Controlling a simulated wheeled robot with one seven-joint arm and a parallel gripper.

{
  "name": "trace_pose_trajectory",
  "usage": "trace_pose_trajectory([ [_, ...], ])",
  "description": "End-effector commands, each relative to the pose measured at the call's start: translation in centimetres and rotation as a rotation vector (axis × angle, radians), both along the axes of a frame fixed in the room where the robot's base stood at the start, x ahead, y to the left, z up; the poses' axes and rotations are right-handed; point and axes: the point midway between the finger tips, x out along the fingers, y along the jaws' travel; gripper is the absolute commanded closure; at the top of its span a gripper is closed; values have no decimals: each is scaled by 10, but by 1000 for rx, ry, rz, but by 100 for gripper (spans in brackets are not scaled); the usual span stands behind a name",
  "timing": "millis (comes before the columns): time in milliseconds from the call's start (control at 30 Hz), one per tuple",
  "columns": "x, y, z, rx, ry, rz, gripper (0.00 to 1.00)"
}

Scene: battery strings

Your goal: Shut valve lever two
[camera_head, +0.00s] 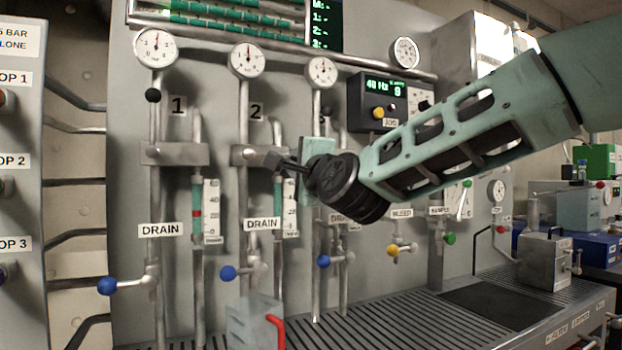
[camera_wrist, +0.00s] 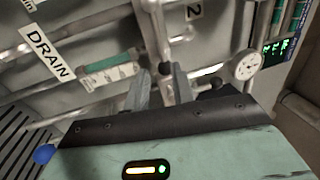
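The valve of line two (camera_head: 249,153) is a grey metal body on the pipe below the "2" label (camera_head: 256,111). A small dark knob (camera_wrist: 165,68), seemingly the end of lever two, shows between or just beyond the fingertips. I cannot tell whether a finger touches it. The metal valve body also shows ahead of the fingers (camera_wrist: 181,30).
Lever one's black knob (camera_head: 153,95) stands up at the left. Another black knob (camera_wrist: 217,84) is close beside my gripper in the wrist view. Pressure gauges (camera_head: 247,60), sight tubes (camera_head: 279,205) and blue drain knobs (camera_head: 228,273) surround the spot. A slatted bench (camera_head: 390,318) lies below.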

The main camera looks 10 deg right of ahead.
Motion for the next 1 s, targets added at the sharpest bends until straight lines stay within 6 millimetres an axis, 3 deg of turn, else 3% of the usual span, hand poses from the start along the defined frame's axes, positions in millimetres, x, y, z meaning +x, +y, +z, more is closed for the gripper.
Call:
trace_pose_trajectory([
  [200,-40,-12,-9,-3,-2,-3,75],
  [400,-60,-17,-13,-1,0,-1,75],
  [1000,-65,-18,-15,-3,2,0,75],
])
